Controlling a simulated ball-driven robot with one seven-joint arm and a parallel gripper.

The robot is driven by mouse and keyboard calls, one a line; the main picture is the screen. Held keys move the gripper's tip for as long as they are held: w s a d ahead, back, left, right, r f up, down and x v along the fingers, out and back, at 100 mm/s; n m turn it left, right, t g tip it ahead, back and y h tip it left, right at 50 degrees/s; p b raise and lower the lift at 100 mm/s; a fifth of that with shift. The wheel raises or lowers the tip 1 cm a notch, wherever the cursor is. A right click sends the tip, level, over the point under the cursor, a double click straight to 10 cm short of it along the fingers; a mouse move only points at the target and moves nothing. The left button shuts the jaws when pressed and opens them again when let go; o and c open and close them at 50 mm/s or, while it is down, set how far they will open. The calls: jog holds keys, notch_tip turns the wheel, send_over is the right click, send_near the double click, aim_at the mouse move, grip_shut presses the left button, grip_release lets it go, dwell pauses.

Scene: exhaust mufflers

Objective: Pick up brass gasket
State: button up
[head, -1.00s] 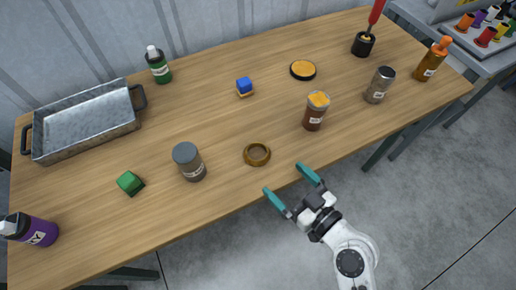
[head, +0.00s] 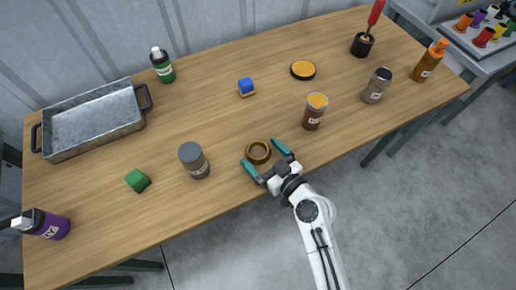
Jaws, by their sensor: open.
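The brass gasket (head: 258,152) is a dull gold ring lying flat near the front edge of the wooden table (head: 225,125). My gripper (head: 262,154) is open, with its two teal fingers on either side of the ring. One finger is to the left of the ring and the other to its upper right. I cannot tell whether the fingers touch the ring or how high they are above the table.
A grey-lidded jar (head: 194,160) stands left of the ring, and an orange-topped jar (head: 314,111) stands to its right. A green cube (head: 138,180) and a metal tray (head: 92,125) are farther left. A blue block (head: 246,87) lies behind, with bare wood between.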

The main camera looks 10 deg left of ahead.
jog(key=shift+c, duration=0.3)
jog(key=c, duration=1)
jog(key=shift+r, duration=0.1)
